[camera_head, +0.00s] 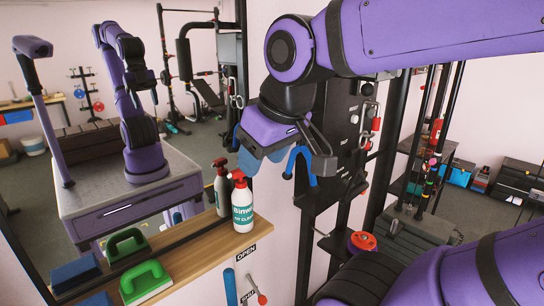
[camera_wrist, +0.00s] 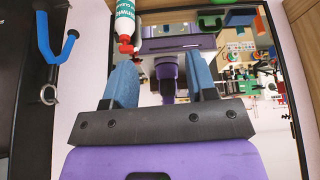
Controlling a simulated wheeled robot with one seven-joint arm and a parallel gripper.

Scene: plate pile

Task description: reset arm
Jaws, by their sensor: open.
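My purple arm (camera_head: 440,35) reaches in from the upper right in the head view and bends down at a round joint. My gripper (camera_head: 255,155) hangs in front of a mirror and the pale wall, above the wooden shelf. Its blue fingers are partly hidden by its own body there. In the wrist view my gripper (camera_wrist: 163,85) shows two blue fingers spread well apart, with nothing between them but the mirror behind. The arm and purple base also show as a reflection in the mirror (camera_head: 185,60).
A white spray bottle (camera_head: 242,205) with a red top stands on the wooden shelf (camera_head: 190,248) below my gripper. A green-handled brush (camera_head: 147,280) lies further left. A black rack (camera_head: 345,130) with a blue hook (camera_head: 302,165) stands close on the right.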

